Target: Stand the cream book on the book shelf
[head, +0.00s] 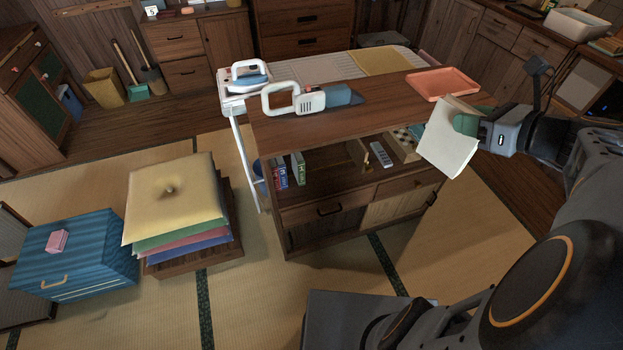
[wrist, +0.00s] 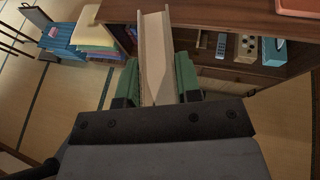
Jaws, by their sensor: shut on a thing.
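The cream book (head: 447,140) is held up at the right end of the wooden cabinet, tilted, in front of the tray on the cabinet top. My gripper (head: 466,124) is shut on it from the right. In the wrist view the cream book (wrist: 154,52) stands edge-on between the two green finger pads of my gripper (wrist: 158,85). The book shelf (head: 322,182) is the open compartment under the cabinet top. Several upright books (head: 289,171), red-blue and green, stand at its left end. The held book and my arm cover part of the cabinet's right side.
A hand vacuum (head: 315,98) and an orange tray (head: 442,82) sit on top. Stacked cushions (head: 172,200) and a blue chest (head: 75,255) stand left. Tatami in front is clear.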

